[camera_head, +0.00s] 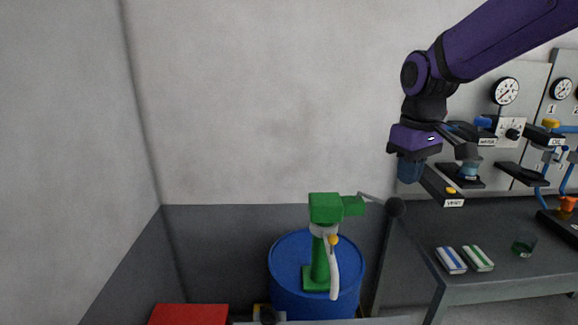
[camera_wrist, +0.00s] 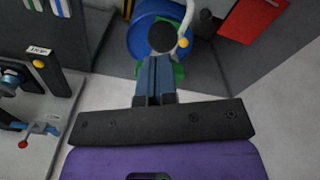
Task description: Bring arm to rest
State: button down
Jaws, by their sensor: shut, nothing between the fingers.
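My gripper (camera_head: 408,174) hangs from the purple arm, pointing down, at the right of the head view. It is in the air in front of the wall and the gauge panel, up and to the right of the blue drum. In the wrist view my gripper (camera_wrist: 155,82) shows its two fingers together, with nothing between them. The arm reaches in from the upper right of the head view, bent at the wrist.
A blue drum (camera_head: 285,268) carries a green pump (camera_head: 322,245) with a lever. A gauge panel (camera_head: 530,85) stands behind. A red box (camera_head: 190,314) sits at lower left.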

jog(key=s+d+r+m+t, duration=0.2)
jog(key=s+d, duration=0.1)
jog(key=s, duration=0.6)
jog(key=s+d+r+m+t, duration=0.2)
jog(key=s+d+m+t, duration=0.1)
jog(key=s, duration=0.7)
jog(key=shift+s+r+m, duration=0.3)
jog(key=shift+r, duration=0.1)
jog(key=shift+w+r, duration=0.1)
jog(key=w+a+g, duration=0.3)
jog(key=w, duration=0.7)
jog(key=w+a+g, duration=0.2)
jog(key=w+a, duration=0.2)
jog(key=w, duration=0.7)
jog(key=shift+s+d+f, duration=0.1)
jog(key=shift+d+f, duration=0.05)
jog(key=shift+f, duration=3.45)
jog(key=shift+f, duration=0.15)
